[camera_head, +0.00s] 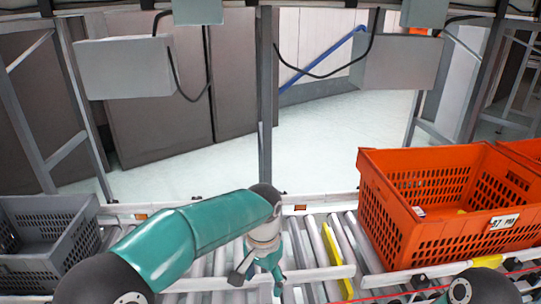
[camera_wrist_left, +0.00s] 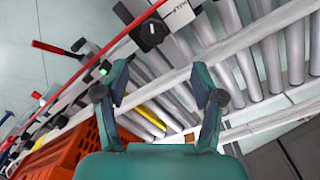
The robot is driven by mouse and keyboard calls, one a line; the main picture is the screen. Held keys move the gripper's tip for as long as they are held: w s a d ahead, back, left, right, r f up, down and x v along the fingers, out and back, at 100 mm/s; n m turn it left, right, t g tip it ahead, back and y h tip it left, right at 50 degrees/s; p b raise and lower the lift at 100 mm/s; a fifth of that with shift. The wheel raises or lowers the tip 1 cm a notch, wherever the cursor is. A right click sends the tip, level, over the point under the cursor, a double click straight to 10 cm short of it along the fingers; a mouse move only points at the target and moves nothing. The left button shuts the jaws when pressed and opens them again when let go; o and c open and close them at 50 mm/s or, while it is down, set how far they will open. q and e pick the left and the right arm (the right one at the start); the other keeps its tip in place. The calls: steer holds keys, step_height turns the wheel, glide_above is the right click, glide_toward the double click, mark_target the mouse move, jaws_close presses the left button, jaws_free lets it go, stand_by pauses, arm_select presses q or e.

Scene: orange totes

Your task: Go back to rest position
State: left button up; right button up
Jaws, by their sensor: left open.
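My left gripper (camera_head: 258,281) hangs over the roller conveyor in the lower middle of the head view. It points down, and its fingers are spread. In the left wrist view, the open left gripper (camera_wrist_left: 162,92) has nothing between its fingers, with rollers behind them. Part of my right arm shows at the lower right edge of the head view, but its gripper is out of the picture.
The conveyor rollers (camera_head: 316,247) run below the left gripper. An orange tote (camera_head: 440,245) stands to the right, holding a small yellow item (camera_head: 461,211). A grey tote (camera_head: 30,264) stands at the far left. Grey frame posts rise behind.

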arm_select(q)
steer(key=s+a+f+n+g, duration=0.1)
steer(key=s+a+f, duration=0.25)
steer(key=f, duration=0.25)
steer(key=s+a+f+n+g+h, duration=0.1)
steer(key=s+a+f+g, duration=0.15)
steer(key=a+f, duration=0.3)
steer(key=s+a+f+n+g, duration=0.1)
steer(key=s+a+f, duration=0.2)
steer(key=f, duration=0.3)
steer(key=s+d+f+n+t+h, duration=0.1)
steer(key=s+f+n+h, duration=0.1)
steer(key=s+f, duration=0.45)
steer(key=s+d+f+n+t+h, duration=0.1)
steer(key=s+f+n+t, duration=0.2)
steer(key=s, duration=0.7)
steer(key=w+r+p, duration=0.1)
steer(key=r+p, duration=0.9)
steer(key=w+r+t+p, duration=0.1)
steer(key=w+r+p, duration=0.1)
steer(key=r+p, duration=0.7)
steer(key=shift+w+a+r+n+p, duration=0.25)
steer(key=shift+a+r+n+p, duration=0.1)
steer(key=shift+p, duration=0.8)
steer(key=shift+f, duration=0.1)
steer(key=c, duration=0.4)
steer(key=shift+a, duration=0.1)
steer(key=shift+c, duration=0.5)
